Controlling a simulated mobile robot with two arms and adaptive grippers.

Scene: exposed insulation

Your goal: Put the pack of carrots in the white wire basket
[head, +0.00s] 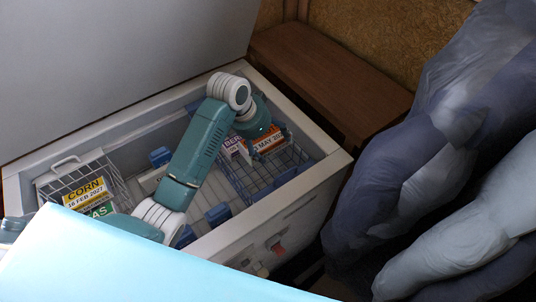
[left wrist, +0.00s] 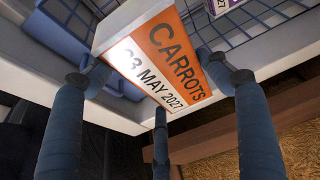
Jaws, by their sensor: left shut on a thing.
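The pack of carrots (head: 268,143), an orange and white box, is at the right end of the open chest freezer, at the blue wire basket. My left gripper (head: 262,132) reaches down from above and is shut on it. In the left wrist view the pack (left wrist: 160,50) sits between the fingers, its label reading CARROTS and a May 2027 date. The white wire basket (head: 62,178) is at the freezer's left end, with corn (head: 86,192) and a green-labelled pack (head: 98,211) in it. My right gripper is not in view.
The blue wire basket (head: 238,183) also holds a purple-labelled pack (head: 232,147). Blue clips (head: 160,157) and the freezer walls (head: 318,172) stand around it. The raised lid (head: 110,60) is behind. A light blue surface (head: 130,260) covers the front left. Large grey wrapped shapes (head: 450,150) stand at right.

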